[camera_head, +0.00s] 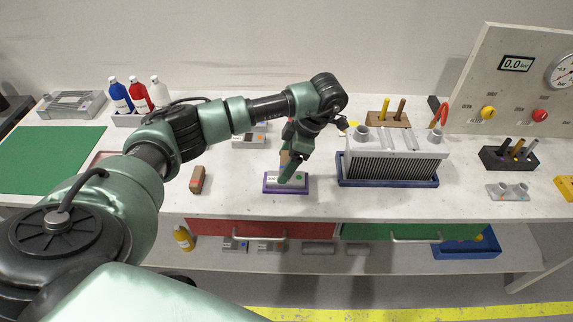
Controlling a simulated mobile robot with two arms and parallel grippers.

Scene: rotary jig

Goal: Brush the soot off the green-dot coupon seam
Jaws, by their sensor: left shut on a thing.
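The green-dot coupon (273,180) is a pale grey block with a green dot at its right side. It sits in a purple tray (286,192) near the front edge of the bench. My left gripper (287,171) reaches down over the coupon and is shut on a small brown thing (284,157), probably a brush, mostly hidden by the fingers. Whether it touches the coupon I cannot tell. The gripper covers the middle of the coupon, so the seam and any soot do not show clearly. My right gripper is out of view.
A finned grey block (392,165) in a blue tray stands right of the coupon. A brown block (198,180) lies to the left. Behind the gripper is a grey device (248,141). A gauge panel (520,85) stands at the back right. The bench between brown block and coupon is clear.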

